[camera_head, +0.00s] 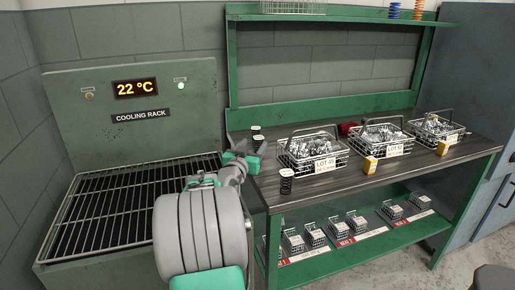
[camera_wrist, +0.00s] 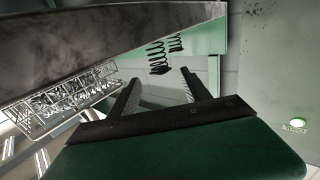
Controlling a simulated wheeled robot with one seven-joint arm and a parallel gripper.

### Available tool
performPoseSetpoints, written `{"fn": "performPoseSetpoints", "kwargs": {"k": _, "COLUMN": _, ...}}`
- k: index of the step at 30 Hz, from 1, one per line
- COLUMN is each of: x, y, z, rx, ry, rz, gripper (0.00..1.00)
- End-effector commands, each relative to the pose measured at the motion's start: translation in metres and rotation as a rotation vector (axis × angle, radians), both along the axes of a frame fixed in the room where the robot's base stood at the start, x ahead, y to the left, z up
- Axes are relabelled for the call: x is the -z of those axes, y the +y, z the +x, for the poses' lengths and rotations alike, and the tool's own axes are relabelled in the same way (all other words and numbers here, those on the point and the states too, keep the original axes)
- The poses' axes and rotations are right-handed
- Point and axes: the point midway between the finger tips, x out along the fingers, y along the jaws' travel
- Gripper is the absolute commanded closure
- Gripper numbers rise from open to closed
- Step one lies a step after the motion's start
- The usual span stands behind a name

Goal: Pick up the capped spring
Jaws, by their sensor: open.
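Dark coil springs with pale tops stand on the left end of the workbench. One spring (camera_head: 287,182) is near the front edge, and two more (camera_head: 257,144) are farther back, one behind the other. Which one is the capped spring I cannot tell for certain. My gripper (camera_head: 238,163) is at the bench's left end, left of the front spring. In the wrist view, my gripper (camera_wrist: 158,80) is open with nothing between its fingers. Two springs, a nearer one (camera_wrist: 157,58) and another (camera_wrist: 176,43), show beyond the fingertips, apart from them.
The workbench (camera_head: 340,182) bears wire baskets (camera_head: 313,158) of metal parts and small yellow boxes (camera_head: 370,165). More baskets sit on its lower shelf (camera_head: 390,238). A cooling rack (camera_head: 110,220) reading 22 °C stands at left, its grate clear where visible.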

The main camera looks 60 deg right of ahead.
Motion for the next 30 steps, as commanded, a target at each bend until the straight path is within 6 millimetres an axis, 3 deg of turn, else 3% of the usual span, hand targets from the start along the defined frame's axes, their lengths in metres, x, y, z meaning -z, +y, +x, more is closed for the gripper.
{"fn": "performPoseSetpoints", "kwargs": {"k": 12, "x": 0.002, "y": -0.061, "z": 0.010, "rx": -0.002, "ry": 0.003, "rz": 0.005, "gripper": 0.44}}
{"fn": "performPoseSetpoints", "kwargs": {"k": 19, "x": 0.000, "y": -0.064, "z": 0.011, "rx": -0.003, "ry": 0.003, "rz": 0.004, "gripper": 0.44}}
{"fn": "performPoseSetpoints", "kwargs": {"k": 30, "x": 0.000, "y": -0.063, "z": 0.011, "rx": -0.003, "ry": 0.003, "rz": 0.004, "gripper": 0.74}}
